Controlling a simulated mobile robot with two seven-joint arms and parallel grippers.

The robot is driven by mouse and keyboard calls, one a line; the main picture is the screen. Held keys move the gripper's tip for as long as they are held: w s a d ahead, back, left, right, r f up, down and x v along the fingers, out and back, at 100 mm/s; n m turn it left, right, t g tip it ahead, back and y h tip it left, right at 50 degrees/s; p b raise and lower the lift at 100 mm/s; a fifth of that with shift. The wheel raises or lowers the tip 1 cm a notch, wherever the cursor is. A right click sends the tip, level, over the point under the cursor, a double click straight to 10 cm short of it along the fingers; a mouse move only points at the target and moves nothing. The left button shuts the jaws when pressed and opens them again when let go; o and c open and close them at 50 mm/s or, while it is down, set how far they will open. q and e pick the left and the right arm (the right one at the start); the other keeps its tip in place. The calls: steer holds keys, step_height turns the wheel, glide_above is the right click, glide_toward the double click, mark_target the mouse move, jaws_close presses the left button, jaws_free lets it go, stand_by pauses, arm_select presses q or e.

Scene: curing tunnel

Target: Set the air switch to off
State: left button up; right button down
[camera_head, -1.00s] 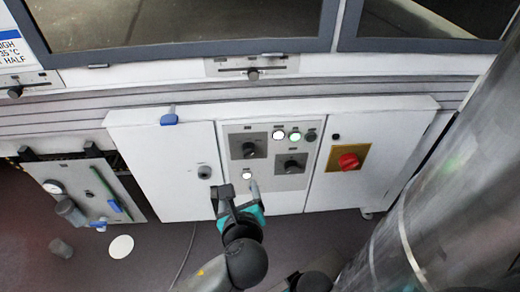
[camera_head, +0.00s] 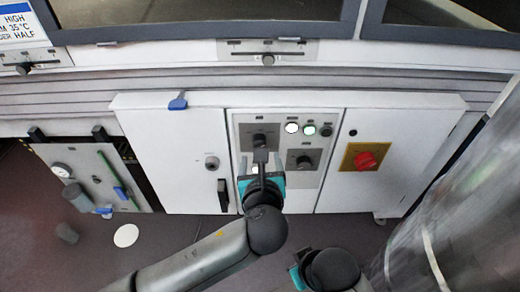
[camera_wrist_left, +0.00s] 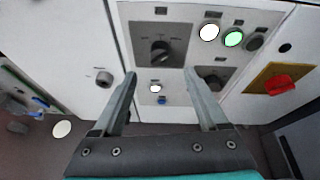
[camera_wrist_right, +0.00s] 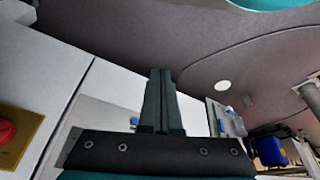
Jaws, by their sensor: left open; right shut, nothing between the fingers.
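The control panel (camera_head: 243,185) on the white cabinet has two black rotary knobs, an upper left one (camera_head: 260,140) and a lower right one (camera_head: 304,161). Their labels are too small to read, so I cannot tell which is the air switch. My left gripper (camera_head: 261,160) is just below the upper left knob. In the left wrist view my open left fingers (camera_wrist_left: 160,78) frame the panel, with the upper left knob (camera_wrist_left: 160,51) just beyond and between the tips, apparently untouched. My right gripper (camera_wrist_right: 160,72) is shut and empty, low before the cabinet.
White and green lamps (camera_head: 309,130) sit above the lower right knob. A red knob on a yellow plate (camera_head: 365,160) is to the right. A lit white button (camera_wrist_left: 155,88) and a blue one lie below. A blue handle (camera_head: 178,103) juts from the cabinet top.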

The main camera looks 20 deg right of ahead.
mark_target(260, 146)
arm_select(q)
steer(key=b+x, duration=0.2)
steer(key=x, duration=0.2)
arm_select(e)
step_height(260, 146, up, 5)
arm_select(q)
steer(key=shift+b+x, duration=1.55)
steer(key=shift+x, duration=0.95)
arm_select(e)
steer(key=w+a+t+y, duration=0.3)
steer(key=w+a+t, duration=0.2)
steer(key=a+t, duration=0.1)
steer(key=shift+a+f+n, duration=0.2)
steer(key=shift+f+n, duration=0.1)
steer(key=shift+f, duration=0.05)
arm_select(q)
jaws_close()
